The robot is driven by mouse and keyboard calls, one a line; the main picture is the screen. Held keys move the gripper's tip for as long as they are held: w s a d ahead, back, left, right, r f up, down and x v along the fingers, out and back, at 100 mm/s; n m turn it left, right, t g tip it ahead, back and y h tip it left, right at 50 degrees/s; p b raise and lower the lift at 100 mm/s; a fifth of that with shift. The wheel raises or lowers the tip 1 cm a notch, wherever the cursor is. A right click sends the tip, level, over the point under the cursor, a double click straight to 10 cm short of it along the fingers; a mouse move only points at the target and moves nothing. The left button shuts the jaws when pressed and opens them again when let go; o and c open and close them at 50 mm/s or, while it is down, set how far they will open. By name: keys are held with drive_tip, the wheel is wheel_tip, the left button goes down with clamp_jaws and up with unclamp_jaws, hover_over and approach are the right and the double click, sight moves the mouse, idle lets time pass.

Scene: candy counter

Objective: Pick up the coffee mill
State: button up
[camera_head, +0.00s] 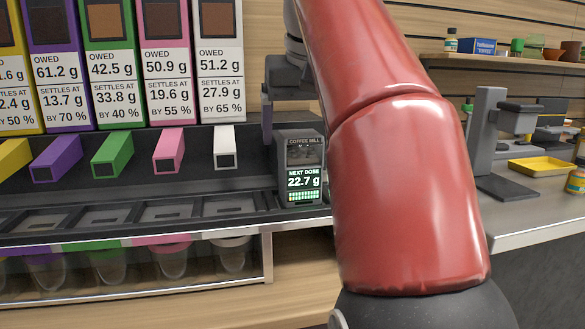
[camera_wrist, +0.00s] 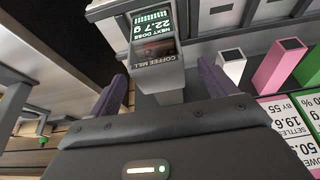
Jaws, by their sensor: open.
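The coffee mill (camera_head: 300,184) is a small dark grey box with a labelled display reading "NEXT DOSE 22.7 g". It stands upright at the right end of the dispenser counter. In the wrist view the coffee mill (camera_wrist: 153,42) appears upside down, ahead of my gripper and roughly between its fingers. My gripper (camera_wrist: 163,76) is open, with a dark purple finger on each side and a visible gap to the mill.
A row of coloured chutes, including a white chute (camera_head: 224,148) and a pink chute (camera_head: 169,151), lies left of the mill under price panels. Cups (camera_head: 232,254) stand below. Right of my arm are a grey stand (camera_head: 487,140) and a yellow tray (camera_head: 543,167).

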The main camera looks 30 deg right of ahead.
sight(301, 154)
drive_tip(key=x, duration=0.1)
drive_tip(key=b+x, duration=0.1)
drive_tip(key=x, duration=0.1)
drive_tip(key=b+x, duration=0.1)
drive_tip(key=x, duration=0.1)
drive_tip(key=shift+s+f, duration=0.15)
drive_tip(key=shift+s, duration=0.2)
drive_tip(key=shift+w+d+f, duration=0.1)
drive_tip(key=shift+w+f, duration=0.15)
drive_tip(key=shift+f, duration=0.3)
drive_tip(key=shift+c, duration=0.4)
drive_tip(key=shift+r, duration=0.1)
drive_tip(key=c, duration=1.5)
